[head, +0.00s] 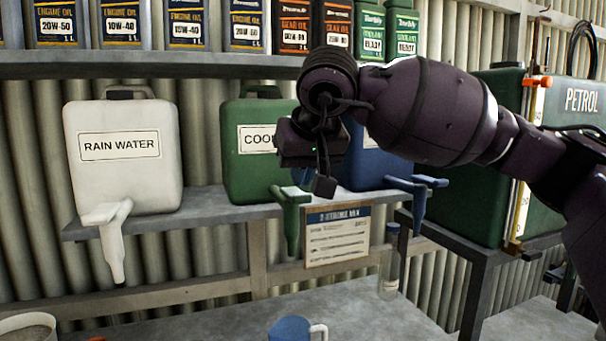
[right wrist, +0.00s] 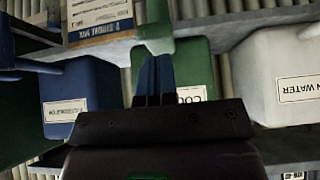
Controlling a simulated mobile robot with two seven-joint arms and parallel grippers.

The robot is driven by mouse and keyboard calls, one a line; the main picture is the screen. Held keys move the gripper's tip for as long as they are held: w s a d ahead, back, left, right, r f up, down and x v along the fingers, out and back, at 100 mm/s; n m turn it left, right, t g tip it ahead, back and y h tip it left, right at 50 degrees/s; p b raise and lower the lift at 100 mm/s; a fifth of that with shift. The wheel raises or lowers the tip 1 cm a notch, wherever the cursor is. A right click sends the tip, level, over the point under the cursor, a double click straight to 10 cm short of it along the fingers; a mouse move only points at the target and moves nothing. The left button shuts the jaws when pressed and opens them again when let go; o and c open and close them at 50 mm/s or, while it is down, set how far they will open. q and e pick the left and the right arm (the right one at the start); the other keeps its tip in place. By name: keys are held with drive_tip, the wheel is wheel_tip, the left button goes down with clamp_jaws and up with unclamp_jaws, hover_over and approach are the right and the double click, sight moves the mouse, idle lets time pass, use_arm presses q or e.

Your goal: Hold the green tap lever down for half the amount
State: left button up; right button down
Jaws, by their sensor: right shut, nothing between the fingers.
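The green container (head: 240,175), its label partly hidden by my right arm, stands on the shelf. Its green tap (head: 291,225) hangs over the shelf edge, with the lever (head: 290,195) at its top. My right gripper (head: 323,187) is shut and empty, close to the lever on its right side in the head view. In the right wrist view, which is upside down, the shut fingers (right wrist: 154,70) point at the green tap (right wrist: 158,32) and overlap it. I cannot tell whether they touch the lever. My left gripper is not in view.
A white rain water container (head: 125,175) stands left and a blue one (head: 375,165) right, each with a tap. A card (head: 337,237) hangs below the shelf. A clear tube (head: 390,268) and a blue mug (head: 288,329) stand below. A petrol tank (head: 570,135) is far right.

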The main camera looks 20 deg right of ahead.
drive_tip(key=r+p, duration=0.1)
drive_tip(key=r, duration=0.2)
drive_tip(key=shift+s+r+p, duration=0.15)
drive_tip(key=shift+s+p, duration=0.05)
drive_tip(key=shift+p, duration=0.1)
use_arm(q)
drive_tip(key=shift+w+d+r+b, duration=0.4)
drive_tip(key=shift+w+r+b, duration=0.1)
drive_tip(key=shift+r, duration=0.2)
use_arm(e)
drive_tip(key=w+r+v, duration=0.1)
drive_tip(key=v, duration=0.8)
drive_tip(key=shift+w, duration=0.35)
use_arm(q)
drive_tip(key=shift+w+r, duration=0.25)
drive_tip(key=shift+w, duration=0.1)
use_arm(e)
drive_tip(key=shift+d+r, duration=0.1)
